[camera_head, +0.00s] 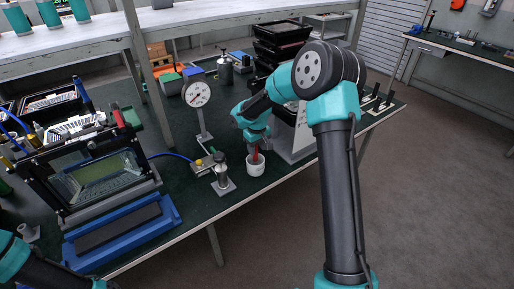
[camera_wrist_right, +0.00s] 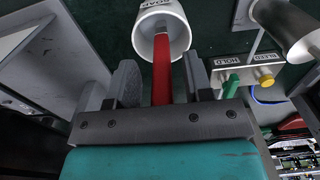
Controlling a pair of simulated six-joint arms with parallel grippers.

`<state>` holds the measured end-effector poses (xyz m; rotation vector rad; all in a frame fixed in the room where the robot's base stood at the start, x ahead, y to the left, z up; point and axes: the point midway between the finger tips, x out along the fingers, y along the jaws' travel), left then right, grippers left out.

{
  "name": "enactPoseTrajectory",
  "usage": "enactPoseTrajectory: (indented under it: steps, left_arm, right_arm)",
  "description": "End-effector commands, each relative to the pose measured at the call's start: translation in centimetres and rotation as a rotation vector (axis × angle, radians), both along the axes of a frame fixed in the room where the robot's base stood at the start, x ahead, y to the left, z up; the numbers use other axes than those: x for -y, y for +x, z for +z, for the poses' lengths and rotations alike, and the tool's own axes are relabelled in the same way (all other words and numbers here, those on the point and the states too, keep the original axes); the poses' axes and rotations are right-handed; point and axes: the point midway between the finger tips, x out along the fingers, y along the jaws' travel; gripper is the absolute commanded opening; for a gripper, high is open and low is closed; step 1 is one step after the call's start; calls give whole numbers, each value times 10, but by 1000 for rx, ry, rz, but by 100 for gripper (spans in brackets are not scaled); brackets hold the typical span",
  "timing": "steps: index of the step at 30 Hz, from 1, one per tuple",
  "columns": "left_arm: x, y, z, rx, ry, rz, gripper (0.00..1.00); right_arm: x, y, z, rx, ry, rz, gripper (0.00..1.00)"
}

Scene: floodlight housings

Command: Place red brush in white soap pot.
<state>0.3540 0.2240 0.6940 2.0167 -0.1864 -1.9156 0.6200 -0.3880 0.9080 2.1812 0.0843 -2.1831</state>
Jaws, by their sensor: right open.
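The white soap pot (camera_head: 256,169) stands on the green bench top near its front edge. The red brush (camera_head: 256,154) has its lower end inside the pot, and its handle rises out of it. The right wrist view also shows the pot (camera_wrist_right: 147,38) and the red handle (camera_wrist_right: 162,75). My right gripper (camera_head: 255,146) is above the pot. Its two fingers are apart, one on each side of the handle, with gaps visible in the right wrist view. The brush's head is hidden in the pot. My left arm shows at the lower left, but its gripper is out of view.
A small fixture with a yellow button (camera_head: 199,162) and a metal cylinder on a base (camera_head: 221,180) stand left of the pot. A dial gauge (camera_head: 197,94) stands behind. A grey slanted housing (camera_head: 293,140) is close on the right. A blue tray (camera_head: 165,212) lies front left.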

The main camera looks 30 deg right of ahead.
Motion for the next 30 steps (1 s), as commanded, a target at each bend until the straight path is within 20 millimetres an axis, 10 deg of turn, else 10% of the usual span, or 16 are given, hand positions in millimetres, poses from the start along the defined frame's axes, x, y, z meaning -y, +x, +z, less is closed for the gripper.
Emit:
enactPoseTrajectory:
  steps: [30]
  left_arm:
    - [0,0,0,0,0,0,43]
  right_arm:
    - [0,0,123,0,0,1,46]
